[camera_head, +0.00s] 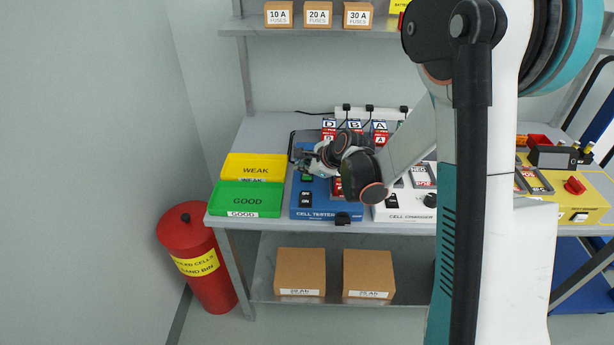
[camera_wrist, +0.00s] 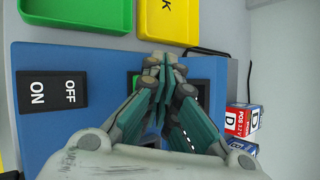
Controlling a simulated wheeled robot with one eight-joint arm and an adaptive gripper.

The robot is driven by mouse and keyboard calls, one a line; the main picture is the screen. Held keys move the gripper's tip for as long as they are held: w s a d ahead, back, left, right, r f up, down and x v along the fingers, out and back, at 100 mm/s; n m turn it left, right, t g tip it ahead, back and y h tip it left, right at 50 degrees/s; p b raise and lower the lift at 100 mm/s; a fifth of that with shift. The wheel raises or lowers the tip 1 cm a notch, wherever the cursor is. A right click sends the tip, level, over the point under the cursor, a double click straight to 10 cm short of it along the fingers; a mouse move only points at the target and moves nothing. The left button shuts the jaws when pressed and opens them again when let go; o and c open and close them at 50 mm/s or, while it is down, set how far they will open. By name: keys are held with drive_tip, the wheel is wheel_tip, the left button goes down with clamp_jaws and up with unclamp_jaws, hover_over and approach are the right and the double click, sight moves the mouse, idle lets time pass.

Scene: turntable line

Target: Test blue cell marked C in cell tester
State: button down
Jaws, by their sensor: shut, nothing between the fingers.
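The blue cell tester (camera_head: 325,212) stands on the table, with a black ON/OFF switch (camera_wrist: 52,91) on its face. My gripper (camera_head: 303,156) is over the back part of the tester. In the wrist view my gripper (camera_wrist: 163,66) is shut and empty, its fingertips in front of a dark, green-edged panel on the tester. My fingers and wrist hide much of the tester's top, including what may be in it. I cannot make out a blue cell marked C in either view. Red and blue cells marked D (camera_wrist: 242,120), B (camera_head: 354,126) and A (camera_head: 380,126) stand behind the tester.
A green GOOD tray (camera_head: 246,199) and a yellow WEAK tray (camera_head: 253,167) are left of the tester. A white cell charger (camera_head: 402,214) stands right of it, partly behind my arm. A red sand bin (camera_head: 198,262) is on the floor at left.

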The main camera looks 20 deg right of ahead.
sight(305, 177)
drive_tip(key=shift+f+b, duration=0.45)
drive_tip(key=shift+f, duration=0.05)
idle(0.5)
drive_tip(key=shift+r, duration=0.15)
drive_tip(key=shift+r+p, duration=0.6)
drive_tip(key=shift+r, duration=0.2)
drive_tip(key=shift+r+p, duration=1.6)
drive_tip(key=shift+r, duration=0.85)
